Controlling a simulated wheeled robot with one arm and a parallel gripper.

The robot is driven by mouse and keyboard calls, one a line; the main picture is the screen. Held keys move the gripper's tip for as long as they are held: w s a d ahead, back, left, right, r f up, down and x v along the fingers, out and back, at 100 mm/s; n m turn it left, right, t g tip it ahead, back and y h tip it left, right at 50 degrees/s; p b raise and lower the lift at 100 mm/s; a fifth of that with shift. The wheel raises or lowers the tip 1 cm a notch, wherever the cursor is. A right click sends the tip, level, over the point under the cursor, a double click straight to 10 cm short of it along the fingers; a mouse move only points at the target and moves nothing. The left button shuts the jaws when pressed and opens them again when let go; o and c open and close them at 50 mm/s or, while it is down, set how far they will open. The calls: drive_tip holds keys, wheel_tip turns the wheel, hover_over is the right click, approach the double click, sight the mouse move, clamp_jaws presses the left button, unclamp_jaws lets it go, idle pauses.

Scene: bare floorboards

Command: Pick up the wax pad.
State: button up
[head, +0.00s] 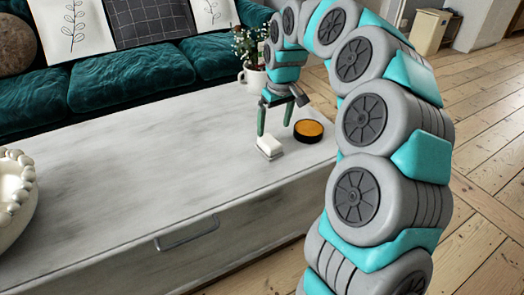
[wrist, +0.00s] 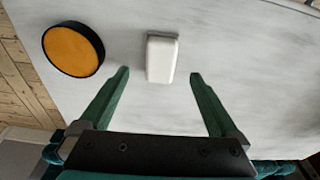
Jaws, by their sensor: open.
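Two small things lie by my gripper, and I cannot tell for certain which is the wax pad. One is a white block with rounded corners (head: 270,147), also in the wrist view (wrist: 162,58). The other is a round orange disc with a black rim (head: 308,131), left of the block in the wrist view (wrist: 73,50). My gripper (head: 275,128) is open and points down over the table. In the wrist view, the fingertips (wrist: 160,76) stand apart to either side of the white block's near end. Nothing is held; finger height above the tabletop is unclear.
The pale grey table (head: 130,160) has a wide bare top. A white bowl with a beaded rim (head: 14,195) stands at its left end. A white pot with a plant (head: 253,78) stands at the back. A teal sofa (head: 130,75) is behind the table.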

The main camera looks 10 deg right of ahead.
sight(269, 140)
drive_tip(key=f, duration=0.2)
drive_tip(key=w+f, duration=0.1)
drive_tip(key=f, duration=0.2)
drive_tip(key=a+f, duration=0.1)
drive_tip(key=f, duration=0.1)
drive_tip(key=shift+w+f, duration=0.35)
drive_tip(key=shift+f, duration=0.05)
drive_tip(key=shift+r, duration=0.1)
drive_tip(key=c, duration=1.5)
